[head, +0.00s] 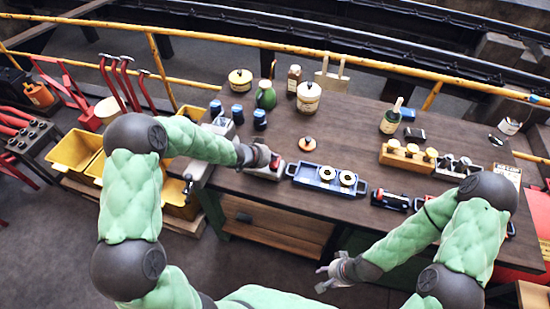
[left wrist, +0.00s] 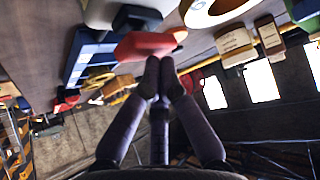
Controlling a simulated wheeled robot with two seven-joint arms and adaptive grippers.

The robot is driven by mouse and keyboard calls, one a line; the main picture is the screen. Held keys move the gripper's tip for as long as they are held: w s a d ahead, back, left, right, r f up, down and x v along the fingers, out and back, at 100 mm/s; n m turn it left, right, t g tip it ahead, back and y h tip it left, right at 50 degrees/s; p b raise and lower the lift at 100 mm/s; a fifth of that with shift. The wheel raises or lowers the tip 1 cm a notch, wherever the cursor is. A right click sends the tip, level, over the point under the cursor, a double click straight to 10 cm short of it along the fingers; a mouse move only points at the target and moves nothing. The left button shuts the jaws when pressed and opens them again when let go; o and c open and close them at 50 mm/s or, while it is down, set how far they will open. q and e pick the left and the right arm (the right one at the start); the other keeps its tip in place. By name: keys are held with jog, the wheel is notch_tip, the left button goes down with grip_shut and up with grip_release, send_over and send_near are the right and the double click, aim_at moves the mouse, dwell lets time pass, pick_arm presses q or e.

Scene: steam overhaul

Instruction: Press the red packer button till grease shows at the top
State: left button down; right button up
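The packer (head: 265,174), a low grey and red unit at the table's front edge, is largely covered by my left gripper (head: 272,161). In the left wrist view a red button-like part (left wrist: 145,45) shows just beyond the tips of my left gripper (left wrist: 160,66). The fingers are together with nothing between them. The tips look very close to the red part; I cannot tell whether they touch it. No grease can be made out; the packer's top is mostly hidden. My right gripper (head: 326,278) is open and empty, in front of the table, low.
A blue tray (head: 310,180) with two pale rings stands right beside the packer. An orange-topped round part (head: 307,144) lies behind it.

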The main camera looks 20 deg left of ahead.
pick_arm(q)
jog(key=shift+r+p, duration=1.05)
jog(key=shift+r, duration=0.1)
notch_tip(320, 180, up, 5)
jog(key=p, duration=0.5)
dwell(1.8)
notch_tip(320, 180, up, 4)
jog(key=shift+f+p, duration=0.1)
jog(key=shift+p, duration=0.8)
